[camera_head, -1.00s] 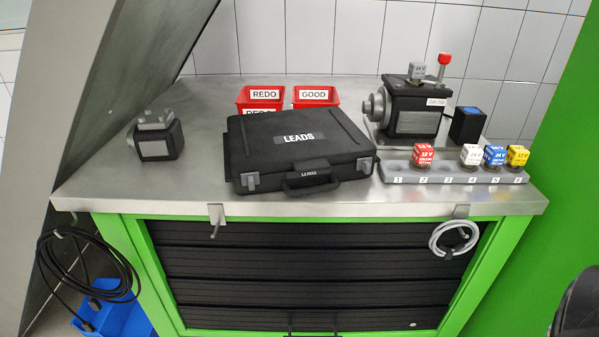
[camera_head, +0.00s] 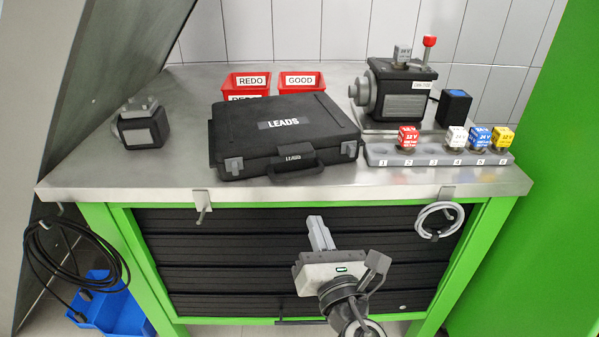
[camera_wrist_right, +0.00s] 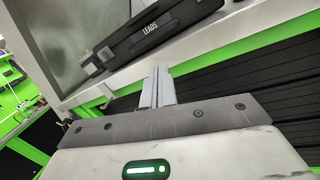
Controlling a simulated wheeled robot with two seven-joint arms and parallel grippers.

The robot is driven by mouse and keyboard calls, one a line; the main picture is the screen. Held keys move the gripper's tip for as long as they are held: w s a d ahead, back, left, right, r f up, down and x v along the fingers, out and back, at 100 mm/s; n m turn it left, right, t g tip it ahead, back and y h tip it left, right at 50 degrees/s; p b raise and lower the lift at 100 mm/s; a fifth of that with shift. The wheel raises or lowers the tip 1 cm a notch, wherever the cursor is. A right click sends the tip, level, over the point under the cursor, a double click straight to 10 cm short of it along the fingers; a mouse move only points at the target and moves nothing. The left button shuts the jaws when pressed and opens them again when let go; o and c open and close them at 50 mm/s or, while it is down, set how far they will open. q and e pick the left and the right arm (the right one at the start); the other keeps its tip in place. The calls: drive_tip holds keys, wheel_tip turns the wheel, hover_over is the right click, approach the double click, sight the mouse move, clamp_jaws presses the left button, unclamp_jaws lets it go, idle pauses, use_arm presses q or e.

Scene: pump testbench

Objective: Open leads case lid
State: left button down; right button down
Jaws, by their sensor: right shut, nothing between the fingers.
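The black leads case (camera_head: 285,134) lies flat and closed on the steel bench top, with a LEADS label on its lid. Its handle (camera_head: 297,168) and two grey latches, left (camera_head: 234,165) and right (camera_head: 349,149), face the front edge. The case also shows in the right wrist view (camera_wrist_right: 150,32), at the top beyond the bench edge. My right gripper (camera_head: 318,228) is in front of the bench, below the top's edge and apart from the case. Its fingers (camera_wrist_right: 158,85) are together and empty. My left gripper is not in view.
Red REDO (camera_head: 238,82) and GOOD (camera_head: 301,82) bins stand behind the case. A pump unit (camera_head: 400,95) and a numbered rack (camera_head: 440,152) with coloured cubes are to its right. A small motor block (camera_head: 142,126) sits left.

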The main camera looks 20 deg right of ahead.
sight(298, 172)
drive_tip(key=w+r+n, duration=0.1)
drive_tip(key=w, duration=0.2)
drive_tip(key=w+r+n+t+p, duration=0.1)
drive_tip(key=w+r, duration=0.1)
drive_tip(key=w, duration=0.1)
drive_tip(key=w+r+n+p, duration=0.1)
drive_tip(key=w+r, duration=0.1)
drive_tip(key=w, duration=0.2)
drive_tip(key=shift+w+a+r+n, duration=0.1)
drive_tip(key=shift+a+n, duration=0.05)
drive_tip(key=shift+n, duration=0.15)
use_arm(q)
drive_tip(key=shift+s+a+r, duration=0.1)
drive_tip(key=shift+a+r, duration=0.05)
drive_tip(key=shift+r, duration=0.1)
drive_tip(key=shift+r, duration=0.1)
use_arm(e)
drive_tip(key=shift+r, duration=0.1)
